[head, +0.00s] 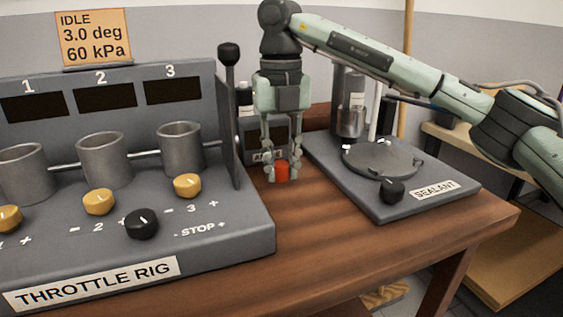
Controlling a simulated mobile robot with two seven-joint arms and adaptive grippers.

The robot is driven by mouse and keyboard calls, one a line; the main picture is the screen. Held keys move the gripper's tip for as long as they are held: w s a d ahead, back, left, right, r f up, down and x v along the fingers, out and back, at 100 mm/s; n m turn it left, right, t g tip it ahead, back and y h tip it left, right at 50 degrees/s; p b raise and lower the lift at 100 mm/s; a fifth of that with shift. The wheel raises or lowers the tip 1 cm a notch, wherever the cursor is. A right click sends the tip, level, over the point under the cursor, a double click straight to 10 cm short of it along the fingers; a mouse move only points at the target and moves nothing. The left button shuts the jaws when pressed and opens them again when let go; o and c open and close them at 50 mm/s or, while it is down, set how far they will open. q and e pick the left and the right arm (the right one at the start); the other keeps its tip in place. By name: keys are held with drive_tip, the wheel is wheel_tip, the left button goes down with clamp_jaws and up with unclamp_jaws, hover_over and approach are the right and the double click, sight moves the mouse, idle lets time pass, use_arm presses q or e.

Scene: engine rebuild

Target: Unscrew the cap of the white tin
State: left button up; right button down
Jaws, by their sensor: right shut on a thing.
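My right gripper (283,174) points straight down over the wooden table, between the throttle rig and the sealant station. Its fingers are shut on a small red cap-like piece (282,171), which shows between the fingertips. I cannot tell how high it is above the table. No white tin is clearly visible under or beside the red piece. A small container with a pale label (245,98) stands behind the gripper, partly hidden, and I cannot tell whether it is the tin. My left gripper is not in view.
The throttle rig (220,240), with cups, knobs and an upright lever (229,55), fills the left. The sealant station (440,182) with a round plate (380,158) stands to the right. Bare table (340,235) lies in front of the gripper.

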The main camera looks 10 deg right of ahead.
drive_tip(key=c, duration=1.3)
unclamp_jaws()
drive_tip(key=shift+r, duration=0.1)
